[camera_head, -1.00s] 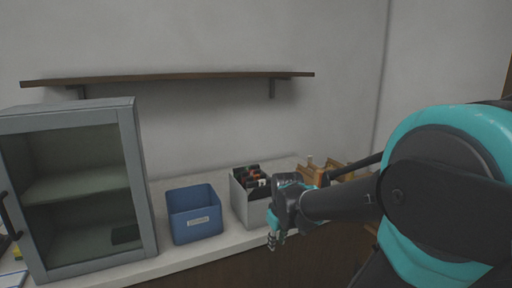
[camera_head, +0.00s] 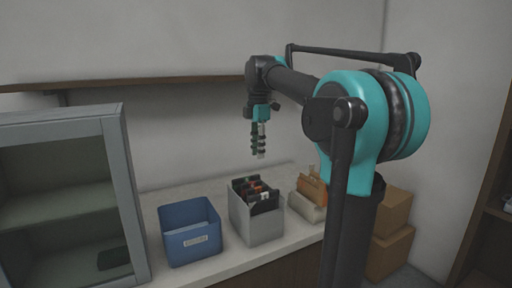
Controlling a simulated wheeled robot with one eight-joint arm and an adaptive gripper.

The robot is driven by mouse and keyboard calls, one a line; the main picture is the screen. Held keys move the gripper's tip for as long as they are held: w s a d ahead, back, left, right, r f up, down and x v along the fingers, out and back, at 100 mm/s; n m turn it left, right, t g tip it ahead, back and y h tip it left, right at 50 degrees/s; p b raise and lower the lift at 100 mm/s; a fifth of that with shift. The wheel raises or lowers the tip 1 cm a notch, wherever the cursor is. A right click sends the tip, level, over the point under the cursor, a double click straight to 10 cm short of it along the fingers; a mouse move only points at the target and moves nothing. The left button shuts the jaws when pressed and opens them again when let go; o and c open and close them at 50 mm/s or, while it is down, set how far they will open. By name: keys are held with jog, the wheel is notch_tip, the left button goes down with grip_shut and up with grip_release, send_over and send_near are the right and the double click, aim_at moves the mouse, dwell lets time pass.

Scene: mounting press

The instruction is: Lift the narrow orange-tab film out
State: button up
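Several dark films (camera_head: 252,190) with coloured tabs stand upright, close together, in a light grey bin (camera_head: 262,229) on the counter. Red or orange and white bits show on them, but they are too small to tell which is the narrow orange-tab film. My gripper (camera_head: 260,155) points down above the films, clearly apart from them, with nothing visible hanging from it. Its fingers are seen edge-on, so I cannot tell whether they are open or shut.
A blue labelled bin (camera_head: 192,243) stands left of the grey bin. A grey glass-fronted cabinet (camera_head: 118,190) is farther left. A wall shelf (camera_head: 170,82) runs behind my arm. Cardboard boxes (camera_head: 391,250) stand right of the counter.

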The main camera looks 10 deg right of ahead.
aim_at(257, 192)
notch_tip(257, 192, down, 17)
jog(key=shift+w+r, duration=0.1)
jog(key=shift+w, duration=0.05)
dwell(0.5)
jog(key=c, duration=0.5)
grip_shut()
